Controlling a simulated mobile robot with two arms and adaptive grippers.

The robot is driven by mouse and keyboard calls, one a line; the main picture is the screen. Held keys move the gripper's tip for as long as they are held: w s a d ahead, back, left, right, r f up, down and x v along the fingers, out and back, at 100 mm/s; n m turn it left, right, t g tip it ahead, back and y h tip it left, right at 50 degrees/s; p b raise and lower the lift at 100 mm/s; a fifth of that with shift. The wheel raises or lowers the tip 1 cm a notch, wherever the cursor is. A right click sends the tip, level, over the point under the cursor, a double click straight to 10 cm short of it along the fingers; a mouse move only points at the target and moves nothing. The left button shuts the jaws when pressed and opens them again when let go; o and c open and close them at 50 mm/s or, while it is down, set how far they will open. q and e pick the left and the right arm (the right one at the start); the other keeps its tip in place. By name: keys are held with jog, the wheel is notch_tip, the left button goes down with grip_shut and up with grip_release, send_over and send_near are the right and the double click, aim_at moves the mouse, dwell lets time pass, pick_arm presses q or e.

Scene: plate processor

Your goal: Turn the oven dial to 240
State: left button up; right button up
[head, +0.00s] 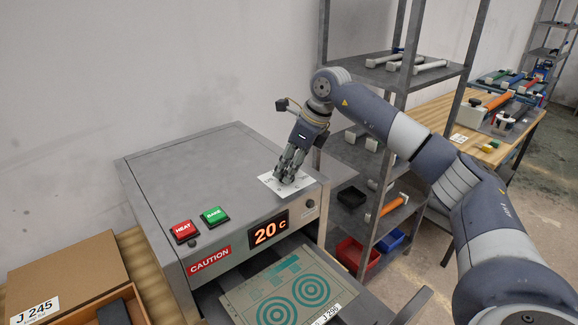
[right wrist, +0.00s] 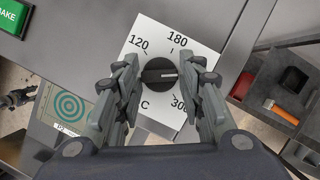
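The grey oven (head: 165,170) fills the middle of the head view; its display (head: 268,229) reads 20 C. A white dial card (head: 270,184) lies on its top near the right end. My right gripper (head: 285,181) points down over this card and hides the dial there. My left gripper is out of view.
Red HEAT (head: 184,230) and green BAKE (head: 215,215) buttons sit on the oven's left top. A patterned plate (head: 280,290) lies in front, below the display. A metal shelf rack (head: 385,75) stands close on the right. A cardboard box (head: 65,275) is at lower left.

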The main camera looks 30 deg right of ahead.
jog(key=shift+o, duration=0.8)
jog(key=shift+r, duration=0.1)
jog(key=v, duration=1.2)
jog(key=shift+s+d, duration=0.1)
